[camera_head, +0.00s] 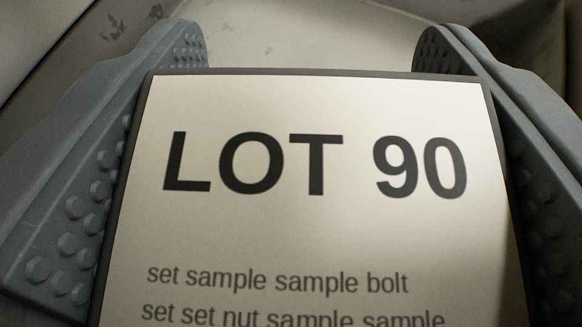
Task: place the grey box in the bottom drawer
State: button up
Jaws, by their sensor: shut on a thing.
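The grey box (320,230) fills the lower middle of the view. It has a thin dark grey rim and a pale label on its face that reads "LOT 90" with smaller lines of text below. My gripper (315,55) is shut on the box, with one grey studded finger along its left side and one along its right side. The lower end of the box is cut off by the picture's bottom edge. I cannot tell for certain which part of the drawer, if any, shows behind the box.
Behind the box is a pale, scuffed flat surface (300,35) with dark specks. A raised wall or edge runs along the upper left (50,50). A shadowed wall stands at the upper right (530,40). Little free room shows around the fingers.

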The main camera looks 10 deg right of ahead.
aim_at(293, 170)
notch_tip(293, 170, down, 5)
jog(key=shift+a+b, duration=0.1)
jog(key=shift+b, duration=1.1)
jog(key=shift+w+a+f, duration=0.1)
jog(key=shift+w, duration=0.05)
jog(key=o, duration=1.2)
jog(key=p+v, duration=0.2)
jog(key=v, duration=1)
